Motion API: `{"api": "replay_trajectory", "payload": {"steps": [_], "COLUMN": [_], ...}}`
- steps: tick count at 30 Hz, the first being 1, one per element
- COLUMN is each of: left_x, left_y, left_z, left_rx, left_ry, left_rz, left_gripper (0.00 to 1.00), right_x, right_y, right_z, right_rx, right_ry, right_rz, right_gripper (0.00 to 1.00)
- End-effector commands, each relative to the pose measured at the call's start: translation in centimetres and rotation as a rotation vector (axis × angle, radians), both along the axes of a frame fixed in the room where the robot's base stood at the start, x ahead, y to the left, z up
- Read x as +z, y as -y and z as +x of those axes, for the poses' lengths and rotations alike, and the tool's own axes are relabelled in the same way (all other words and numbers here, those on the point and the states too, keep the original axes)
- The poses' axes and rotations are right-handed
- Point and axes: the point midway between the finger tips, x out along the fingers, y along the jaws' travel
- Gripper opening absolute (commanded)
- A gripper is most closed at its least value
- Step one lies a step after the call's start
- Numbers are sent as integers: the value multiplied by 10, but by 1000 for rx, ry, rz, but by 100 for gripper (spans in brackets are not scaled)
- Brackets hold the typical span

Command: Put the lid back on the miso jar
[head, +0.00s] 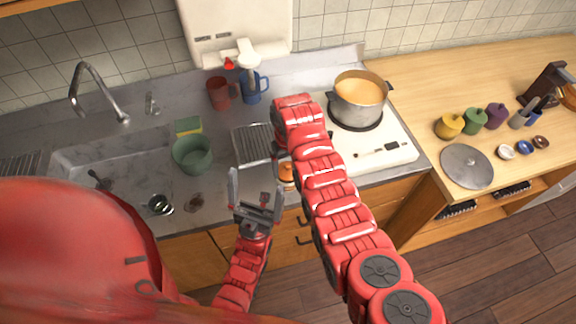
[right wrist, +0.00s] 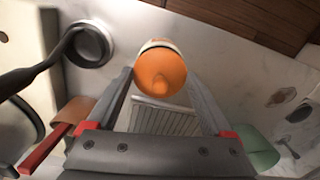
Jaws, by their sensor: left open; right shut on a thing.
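In the right wrist view an orange round lid with a knob (right wrist: 162,72) sits between the fingertips of my right gripper (right wrist: 161,78), which is shut on it. A pale rim with a dark line, apparently the miso jar (right wrist: 158,43), shows just beyond the lid's edge. I cannot tell whether the lid rests on it or hangs above it. In the head view my right arm hides most of this spot; a bit of orange and white (head: 286,173) shows beside the arm. My left gripper (head: 256,202) is open and empty near the counter's front edge.
A ribbed drain rack (head: 254,145) lies behind, with a green pot (head: 193,155) to its left. The stove holds a pot of orange soup (head: 359,95). A black-handled round utensil (right wrist: 90,45) lies beside the lid in the right wrist view. A sink (head: 110,155) is at left.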

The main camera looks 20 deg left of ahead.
Motion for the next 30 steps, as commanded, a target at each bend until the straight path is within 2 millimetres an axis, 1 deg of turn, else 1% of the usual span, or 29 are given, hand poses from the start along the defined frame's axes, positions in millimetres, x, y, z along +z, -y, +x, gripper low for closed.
{"api": "replay_trajectory", "payload": {"steps": [8,17,30], "left_x": [0,-5,-5], "left_y": [0,0,0], "left_z": [0,0,0], "left_rx": [0,0,0], "left_ry": [0,0,0], "left_rz": [0,0,0], "left_gripper": [100,100,100], "right_x": [0,-1,0], "right_y": [0,0,0], "right_z": [0,0,0], "right_rx": [0,0,0], "right_ry": [0,2,0], "right_rz": [0,1,0], "right_gripper": [33,33,33]}}
